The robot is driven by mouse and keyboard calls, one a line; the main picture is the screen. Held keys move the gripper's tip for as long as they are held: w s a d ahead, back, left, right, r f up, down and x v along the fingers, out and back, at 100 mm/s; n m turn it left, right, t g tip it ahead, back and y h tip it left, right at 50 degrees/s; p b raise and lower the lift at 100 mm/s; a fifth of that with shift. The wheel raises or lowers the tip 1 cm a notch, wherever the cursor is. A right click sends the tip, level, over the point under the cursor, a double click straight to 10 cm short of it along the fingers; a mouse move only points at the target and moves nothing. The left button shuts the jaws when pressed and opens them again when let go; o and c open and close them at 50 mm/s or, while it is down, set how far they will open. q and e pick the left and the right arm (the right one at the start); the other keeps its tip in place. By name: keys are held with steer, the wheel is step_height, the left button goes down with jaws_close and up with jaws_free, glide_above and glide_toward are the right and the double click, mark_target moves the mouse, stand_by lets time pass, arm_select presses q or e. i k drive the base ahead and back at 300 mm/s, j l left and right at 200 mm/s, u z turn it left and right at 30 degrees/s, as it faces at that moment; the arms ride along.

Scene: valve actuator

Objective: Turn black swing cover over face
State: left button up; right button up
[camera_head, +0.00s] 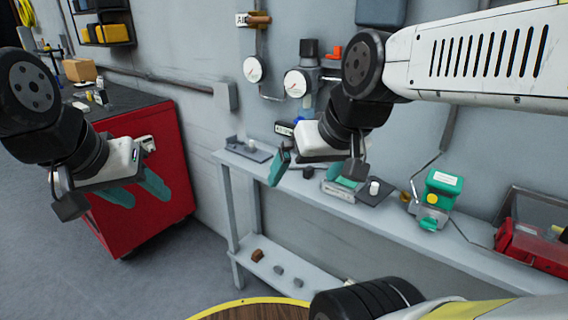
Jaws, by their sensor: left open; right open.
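A black block-like piece (309,48) sits above the right round white-faced gauge (297,83) on the wall. It may be the swing cover, but I cannot tell for sure. The gauge's white face shows uncovered. A second white-faced gauge (254,69) is to its left. My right gripper (312,178) is open, with its teal fingers apart, in front of the narrow grey shelf and below the gauges in the picture. I see nothing between its fingers. My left gripper (142,194) is open and empty in front of the red cabinet.
The grey shelf (235,160) runs along the wall, bearing small devices, a green unit (437,195) and a red box (533,246). The red cabinet (160,185) stands at left. A grey wall box (225,97) joins a pipe. A yellow-rimmed round surface (250,311) is at the bottom.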

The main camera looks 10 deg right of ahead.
mark_target(377, 191)
steer(key=z, duration=1.4)
steer(key=k+j+u, duration=0.1)
steer(key=k+u, duration=0.2)
steer(key=i+j, duration=0.1)
steer(key=j, duration=0.15)
steer(key=i+j, duration=0.1)
steer(key=j, duration=0.15)
